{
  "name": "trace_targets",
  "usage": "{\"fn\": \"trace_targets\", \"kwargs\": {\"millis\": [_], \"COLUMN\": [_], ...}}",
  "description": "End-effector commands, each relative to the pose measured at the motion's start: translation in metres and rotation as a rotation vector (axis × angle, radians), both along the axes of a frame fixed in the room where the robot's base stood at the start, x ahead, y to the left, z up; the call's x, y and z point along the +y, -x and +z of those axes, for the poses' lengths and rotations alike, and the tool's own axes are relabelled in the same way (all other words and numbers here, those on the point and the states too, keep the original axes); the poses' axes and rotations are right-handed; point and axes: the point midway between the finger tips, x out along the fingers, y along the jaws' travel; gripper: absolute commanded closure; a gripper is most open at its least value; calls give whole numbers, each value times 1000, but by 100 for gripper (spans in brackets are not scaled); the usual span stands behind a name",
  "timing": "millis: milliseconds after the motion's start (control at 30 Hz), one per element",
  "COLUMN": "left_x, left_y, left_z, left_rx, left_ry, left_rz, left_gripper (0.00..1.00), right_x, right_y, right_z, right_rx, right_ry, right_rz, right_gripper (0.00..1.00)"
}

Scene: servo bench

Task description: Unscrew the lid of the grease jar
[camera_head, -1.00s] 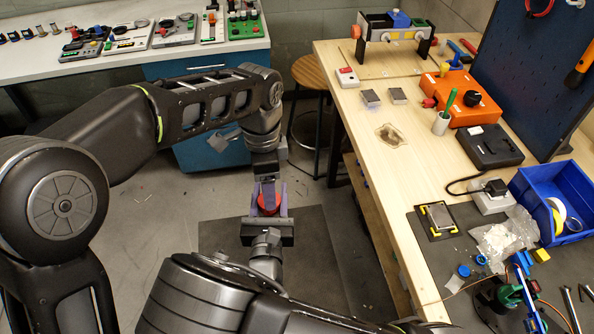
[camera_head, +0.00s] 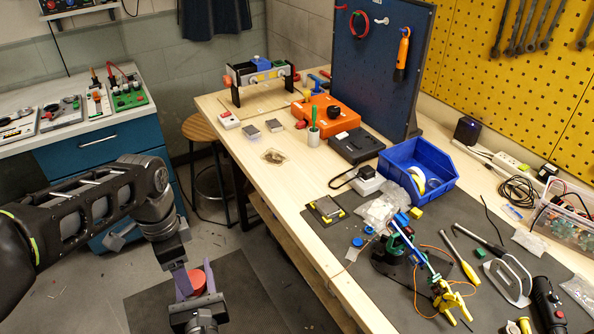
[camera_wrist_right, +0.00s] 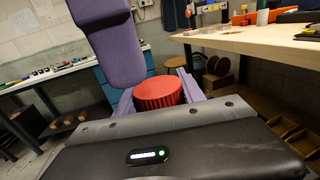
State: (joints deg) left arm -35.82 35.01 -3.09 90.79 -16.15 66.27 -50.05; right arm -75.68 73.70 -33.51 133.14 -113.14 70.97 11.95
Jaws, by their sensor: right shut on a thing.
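A red, ribbed round lid (camera_head: 198,281) shows between purple fingers low in the head view, held in the air left of the bench. It also shows in the right wrist view (camera_wrist_right: 158,94). The jar's body is hidden. My right gripper (camera_head: 197,291) comes from below and is shut on the lidded jar, with purple fingers on either side. My left gripper (camera_head: 181,272) faces it from above, close to the jar. Its fingers overlap the right one's, so I cannot tell whether it grips. A large purple finger crosses the upper left of the wrist view.
The wooden bench (camera_head: 240,140) lies to the right, with its front edge close to my grippers. It carries a blue bin (camera_head: 418,160), an orange box (camera_head: 325,113) and a green-black device (camera_head: 395,258). A stool (camera_head: 205,128) stands behind. A dark mat (camera_head: 250,290) covers the floor below.

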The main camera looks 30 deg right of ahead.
Motion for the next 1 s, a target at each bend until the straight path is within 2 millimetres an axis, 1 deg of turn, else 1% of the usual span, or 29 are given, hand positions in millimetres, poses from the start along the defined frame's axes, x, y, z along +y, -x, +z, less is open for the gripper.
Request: {"fn": "trace_targets", "kwargs": {"millis": [33,233,333,633,867,967,1000], "left_x": [0,0,0,0,13,21,25], "left_y": [0,0,0,0,3,9,12], "left_z": [-1,-1,-1,-1,-68,-104,-121], "left_rx": [1,1,1,1,46,72,85], "left_ry": [-1,-1,-1,-1,59,96,112], "left_rz": [1,1,0,1,171,281,334], "left_gripper": [32,32,32,32,32,32,32], "right_x": [-9,-45,-70,-138,-135,-135,-135], "right_y": [0,2,5,21,20,20,20], "right_z": [1,5,9,19,19,19,19], "right_rx": [-1,2,1,-4,-4,-4,-4], "right_ry": [0,1,0,-4,-5,-5,-5], "right_rz": [-16,-86,-133,-270,-264,-264,-264], "right_gripper": [100,100,100,100,100,100,100]}}
